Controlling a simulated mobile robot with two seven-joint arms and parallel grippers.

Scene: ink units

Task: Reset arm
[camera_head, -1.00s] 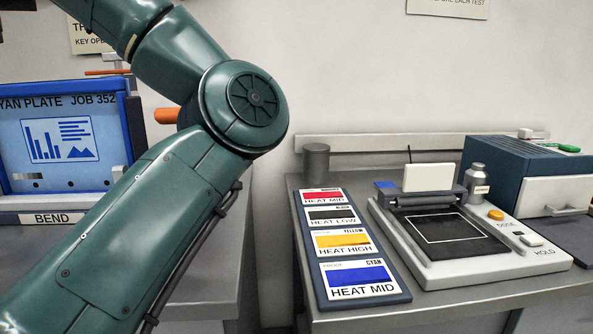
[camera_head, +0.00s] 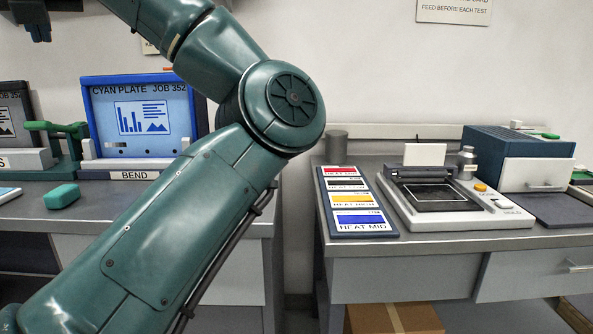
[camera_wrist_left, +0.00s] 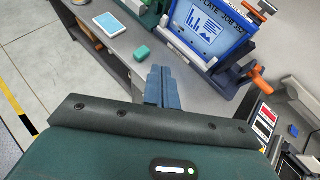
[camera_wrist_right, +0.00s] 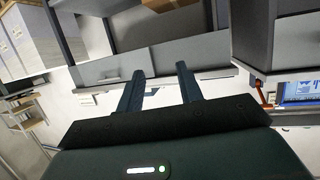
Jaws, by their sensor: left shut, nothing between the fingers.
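My left arm, a green jointed arm, crosses the head view from the lower left and bends back toward the upper left. My left gripper (camera_head: 38,36) shows dark at the top left corner of the head view, above the bench. In the left wrist view its fingers (camera_wrist_left: 162,88) are together with nothing between them. My right gripper (camera_wrist_right: 160,86) shows only in the right wrist view, its two fingers apart and empty. The right arm is not visible in the head view.
A blue-framed plate (camera_head: 143,118) stands on the left bench near a teal block (camera_head: 62,196). The right bench holds a colour card board (camera_head: 358,202), a test device (camera_head: 470,214) and a blue-grey drawer unit (camera_head: 520,152). A cardboard box (camera_head: 395,318) sits below. A gap separates the benches.

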